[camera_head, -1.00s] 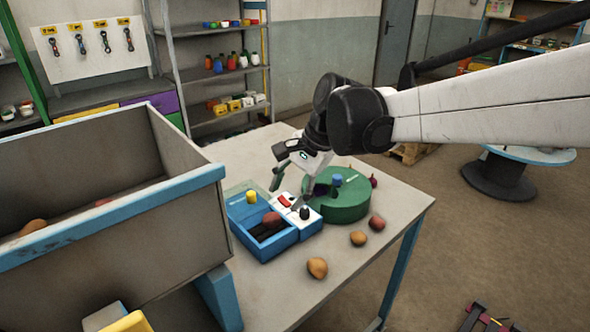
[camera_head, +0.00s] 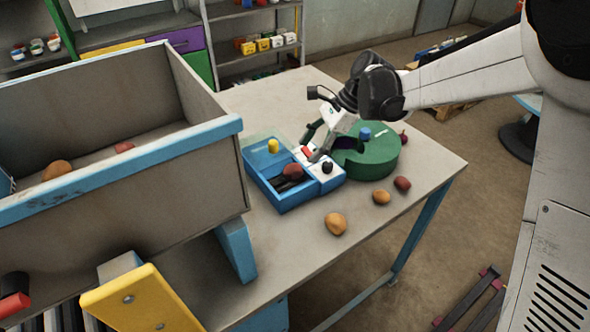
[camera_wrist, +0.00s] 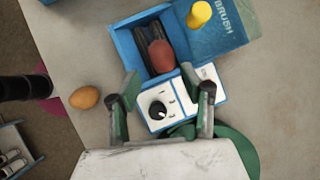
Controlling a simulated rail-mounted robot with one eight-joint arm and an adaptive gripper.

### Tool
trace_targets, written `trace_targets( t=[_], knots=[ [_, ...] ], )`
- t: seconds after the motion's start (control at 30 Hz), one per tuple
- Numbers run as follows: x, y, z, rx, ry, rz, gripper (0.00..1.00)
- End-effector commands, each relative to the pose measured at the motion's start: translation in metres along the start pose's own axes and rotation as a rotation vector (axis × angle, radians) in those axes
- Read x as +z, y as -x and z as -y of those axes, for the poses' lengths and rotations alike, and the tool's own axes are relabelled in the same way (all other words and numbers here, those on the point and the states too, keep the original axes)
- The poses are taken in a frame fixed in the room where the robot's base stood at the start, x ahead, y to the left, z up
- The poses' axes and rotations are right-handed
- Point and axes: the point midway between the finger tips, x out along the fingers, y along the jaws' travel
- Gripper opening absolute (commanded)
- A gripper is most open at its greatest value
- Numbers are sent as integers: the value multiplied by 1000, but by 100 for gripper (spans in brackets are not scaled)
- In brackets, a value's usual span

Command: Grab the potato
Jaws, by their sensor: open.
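A reddish potato (camera_head: 292,171) lies on dark brushes in a small blue open-topped brush box (camera_head: 287,201). In the wrist view the same potato (camera_wrist: 161,56) shows just beyond my gripper (camera_wrist: 160,86). My gripper is open and empty above the box's white control panel (camera_wrist: 176,97), with a finger on either side of the black knob. In the head view my gripper (camera_head: 314,143) is just behind the box. A tan potato (camera_head: 335,223) lies on the table in front of the box. A smaller tan one (camera_head: 381,197) and a reddish one (camera_head: 402,184) lie to its right.
A green round machine (camera_head: 371,164) with a blue knob stands on the table right of the box. A large grey bin (camera_head: 205,180) with a blue rim holds potatoes at the left. The table (camera_head: 260,102) is clear at the back. A yellow block (camera_head: 141,304) is at the lower left.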

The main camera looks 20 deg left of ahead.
Motion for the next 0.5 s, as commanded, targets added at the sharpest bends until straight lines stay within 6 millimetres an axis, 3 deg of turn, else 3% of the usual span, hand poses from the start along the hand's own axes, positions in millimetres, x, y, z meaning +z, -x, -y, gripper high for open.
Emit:
trace_targets(
  t=[0.13, 0.5],
  knots=[
    [0, -22, 0, 1, 2, 0, 42],
    [-2, -52, 1, 1, 2, 0, 42]
  ],
)
